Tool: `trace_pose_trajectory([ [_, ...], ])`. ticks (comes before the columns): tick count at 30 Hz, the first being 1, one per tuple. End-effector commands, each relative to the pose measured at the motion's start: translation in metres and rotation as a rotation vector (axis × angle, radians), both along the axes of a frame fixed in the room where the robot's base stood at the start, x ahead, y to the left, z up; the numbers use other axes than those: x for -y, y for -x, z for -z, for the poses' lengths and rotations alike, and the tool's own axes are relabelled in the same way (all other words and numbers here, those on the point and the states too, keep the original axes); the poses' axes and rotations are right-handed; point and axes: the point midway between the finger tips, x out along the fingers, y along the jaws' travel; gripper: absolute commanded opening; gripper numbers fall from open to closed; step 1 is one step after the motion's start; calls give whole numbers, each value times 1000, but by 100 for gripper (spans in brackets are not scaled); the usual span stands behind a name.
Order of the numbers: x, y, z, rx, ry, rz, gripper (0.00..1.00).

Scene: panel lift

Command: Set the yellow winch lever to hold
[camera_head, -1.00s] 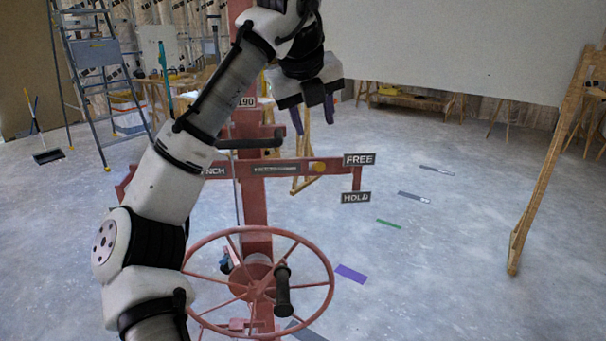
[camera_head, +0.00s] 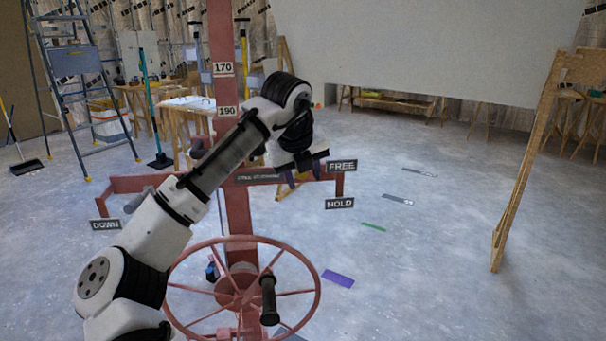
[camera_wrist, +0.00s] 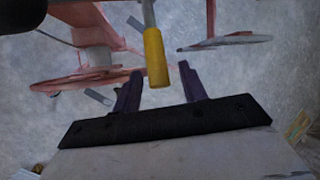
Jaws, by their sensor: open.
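The yellow winch lever (camera_wrist: 155,58) shows in the wrist view as a yellow grip on a thin metal rod. Its end lies between the fingertips of my gripper (camera_wrist: 160,72), with floor showing on either side. My gripper is open and does not clasp it. In the head view my gripper (camera_head: 304,176) points down over the right part of the red crossbar and hides the yellow grip. The FREE sign (camera_head: 342,166) is just right of my gripper. The HOLD sign (camera_head: 339,203) is below it.
The red handwheel (camera_head: 317,292) with a black crank handle (camera_head: 269,300) stands below my arm. The red mast (camera_head: 220,40) rises behind my arm. A DOWN sign (camera_head: 105,225) hangs at the crossbar's left. A wooden frame (camera_head: 525,160) stands at right; the floor between is open.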

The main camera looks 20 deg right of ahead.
Motion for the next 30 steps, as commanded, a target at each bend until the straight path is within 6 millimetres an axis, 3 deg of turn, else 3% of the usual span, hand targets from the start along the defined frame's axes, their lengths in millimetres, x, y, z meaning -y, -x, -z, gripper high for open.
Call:
trace_pose_trajectory([
  [8, 0, 0, 1, 0, 0, 0, 42],
  [18, 0, 0, 1, 0, 0, 0, 0],
  [30, 0, -4, 3, 13, 4, 0, 0],
])
